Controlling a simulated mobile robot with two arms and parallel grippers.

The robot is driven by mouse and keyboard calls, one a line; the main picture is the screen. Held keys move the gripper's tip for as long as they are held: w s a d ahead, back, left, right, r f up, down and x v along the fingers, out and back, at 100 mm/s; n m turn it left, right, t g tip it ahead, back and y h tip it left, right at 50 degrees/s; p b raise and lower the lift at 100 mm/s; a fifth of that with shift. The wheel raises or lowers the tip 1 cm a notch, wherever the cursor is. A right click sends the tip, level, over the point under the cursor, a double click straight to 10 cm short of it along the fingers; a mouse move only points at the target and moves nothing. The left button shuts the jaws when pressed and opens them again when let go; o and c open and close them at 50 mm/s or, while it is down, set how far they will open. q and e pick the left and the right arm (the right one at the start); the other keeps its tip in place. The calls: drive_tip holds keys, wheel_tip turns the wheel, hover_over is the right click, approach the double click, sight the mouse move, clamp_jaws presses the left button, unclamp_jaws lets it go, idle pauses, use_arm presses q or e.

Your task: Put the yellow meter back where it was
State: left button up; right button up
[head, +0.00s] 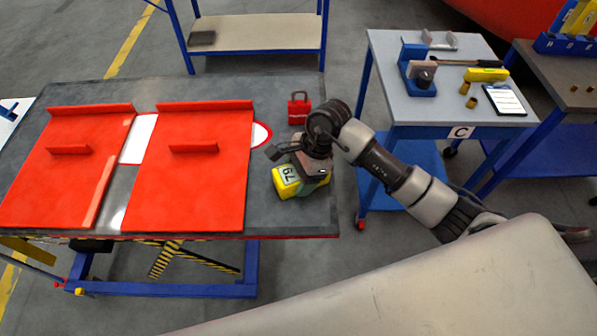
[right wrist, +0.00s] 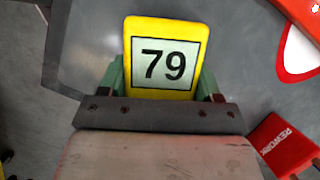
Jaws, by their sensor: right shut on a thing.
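The yellow meter (head: 286,182), with 79 on its display, is in my right gripper (head: 308,180), over the right end of the dark-topped table (head: 290,222). In the right wrist view the meter (right wrist: 165,62) sits between the two green fingers of the gripper (right wrist: 163,88), which is shut on it. I cannot tell whether the meter touches the table top. My left gripper is not in view.
Two red panels (head: 190,205) lie on the table's left and middle. A red REWORK tag or lock (head: 299,108) stands just behind the gripper. Cart C (head: 400,112) on the right carries a blue fixture (head: 418,90), a yellow item (head: 487,74) and a clipboard (head: 505,100).

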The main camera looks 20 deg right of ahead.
drive_tip(key=shift+f, duration=0.2)
drive_tip(key=o, duration=1.2)
drive_tip(key=shift+o, duration=0.2)
drive_tip(key=shift+r, duration=0.25)
drive_tip(key=shift+d+r, duration=0.2)
drive_tip(key=shift+r, duration=0.05)
drive_tip(key=b+v, duration=0.3)
drive_tip(key=v, duration=0.7)
drive_tip(key=shift+w+r+b, duration=0.1)
drive_tip(key=shift+r+b, duration=0.2)
drive_tip(key=shift+b, duration=0.1)
drive_tip(key=shift+d+r, duration=0.15)
drive_tip(key=shift+r, duration=0.25)
